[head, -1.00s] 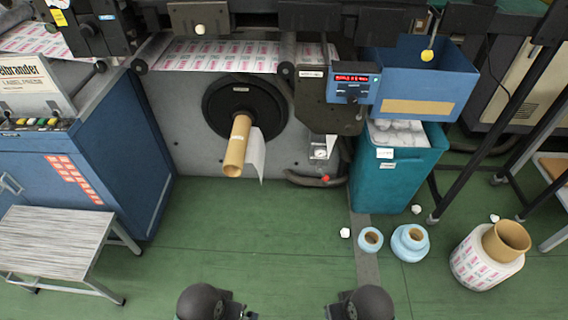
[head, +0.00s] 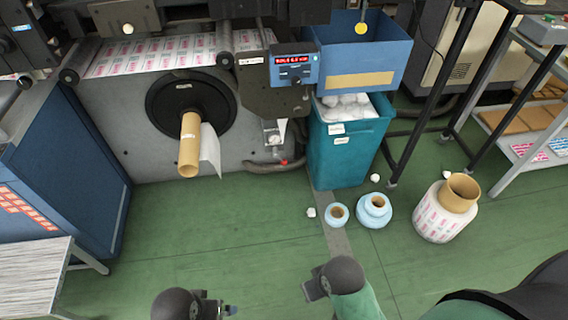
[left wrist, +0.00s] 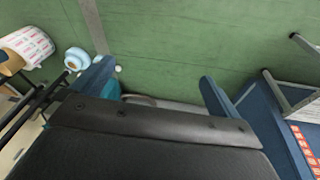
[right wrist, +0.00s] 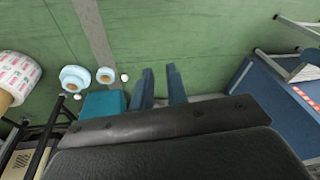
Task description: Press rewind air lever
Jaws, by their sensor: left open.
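On the grey machine panel, below the control box, a small pressure gauge unit (head: 272,132) shows. A small red-tipped part (head: 284,162) sits below it, beside a dark hose; it may be the air lever, but it is too small to tell. My left gripper (left wrist: 155,70) is wide open and empty in the left wrist view, over the floor. My right gripper (right wrist: 159,67) has its fingers a narrow gap apart, with nothing between them. Both grippers are low in the head view, well short of the panel. Neither wrist view clearly shows the lever.
A cardboard core (head: 189,150) sticks out of the black rewind disc (head: 160,95). A teal bin (head: 345,150) stands right of the panel under a blue box (head: 370,50). Blue rolls (head: 374,211) and a label roll (head: 440,220) stand on the floor.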

